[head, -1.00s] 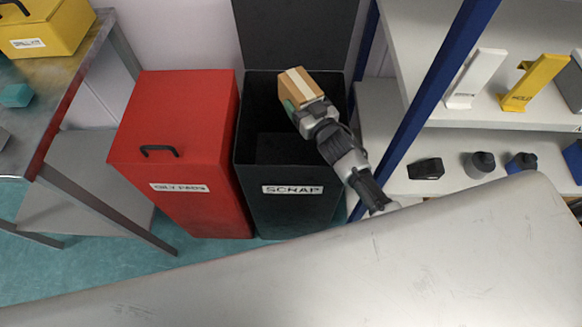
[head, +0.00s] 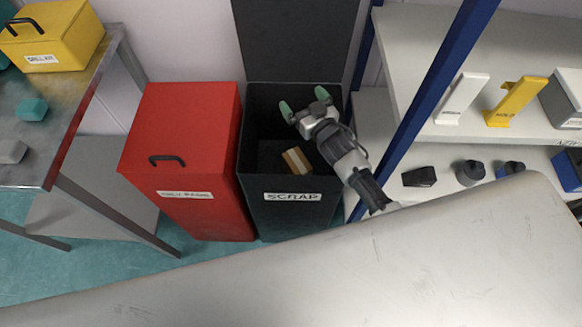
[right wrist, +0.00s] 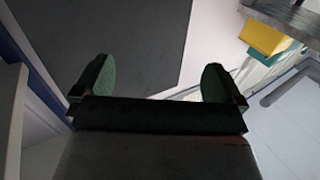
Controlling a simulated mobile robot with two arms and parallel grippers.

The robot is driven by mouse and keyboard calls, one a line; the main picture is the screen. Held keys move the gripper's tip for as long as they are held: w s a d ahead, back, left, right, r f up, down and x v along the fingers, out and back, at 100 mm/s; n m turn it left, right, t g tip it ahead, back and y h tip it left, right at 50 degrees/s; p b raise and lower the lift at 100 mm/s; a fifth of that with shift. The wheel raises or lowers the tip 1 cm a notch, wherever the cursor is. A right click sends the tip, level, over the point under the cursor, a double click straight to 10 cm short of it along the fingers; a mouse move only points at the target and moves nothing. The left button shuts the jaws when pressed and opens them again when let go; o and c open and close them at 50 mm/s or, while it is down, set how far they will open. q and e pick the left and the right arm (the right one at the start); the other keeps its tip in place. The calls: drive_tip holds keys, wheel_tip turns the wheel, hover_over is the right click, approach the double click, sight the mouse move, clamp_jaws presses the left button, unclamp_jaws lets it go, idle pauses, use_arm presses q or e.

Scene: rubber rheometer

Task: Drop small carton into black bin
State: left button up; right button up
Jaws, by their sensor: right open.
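The small carton (head: 296,160), tan with a pale stripe, is inside the black bin (head: 290,215) labelled SCRAP, below my gripper. The bin's dark lid (head: 297,40) stands open at the back. My right gripper (head: 304,99) is over the bin's opening, its green-tipped fingers spread apart with nothing between them. In the right wrist view the two fingers (right wrist: 160,80) are also wide apart and empty; the carton does not show there. My left gripper is not in view.
A closed red bin (head: 180,130) with a black handle stands close to the left of the black bin. A blue-framed shelf (head: 470,140) with several items is on the right. A metal table (head: 60,110) with a yellow case (head: 60,35) is at the left.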

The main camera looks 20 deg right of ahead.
use_arm(q)
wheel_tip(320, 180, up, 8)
drive_tip(key=p, duration=0.7)
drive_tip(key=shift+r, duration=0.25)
use_arm(e)
drive_tip(key=s+d+r+m+h, duration=0.1)
drive_tip(key=s+r+h, duration=0.3)
drive_tip(key=s+r, duration=1.5)
drive_tip(key=shift+s+r+m+t, duration=0.25)
drive_tip(key=shift+r+m, duration=0.2)
drive_tip(key=shift+m, duration=0.45)
drive_tip(key=shift+w+d+f, duration=0.1)
drive_tip(key=s+a+f+n+g, duration=0.1)
drive_tip(key=s+f+g, duration=0.15)
drive_tip(key=f, duration=0.95)
drive_tip(key=s+a+f+g+y, duration=0.1)
drive_tip(key=s+f+g, duration=0.15)
drive_tip(key=f, duration=0.85)
drive_tip(key=s+a+f+n+g, duration=0.15)
drive_tip(key=f+g, duration=0.25)
drive_tip(key=f, duration=0.8)
drive_tip(key=s+d+f+g, duration=0.4)
drive_tip(key=s+f, duration=0.5)
drive_tip(key=s, duration=0.3)
drive_tip(key=s+d+f+g+h, duration=0.1)
drive_tip(key=s+d+f+g, duration=0.3)
drive_tip(key=s+f, duration=0.4)
drive_tip(key=s, duration=0.4)
drive_tip(key=shift+d+f, duration=0.15)
drive_tip(key=shift+f, duration=0.2)
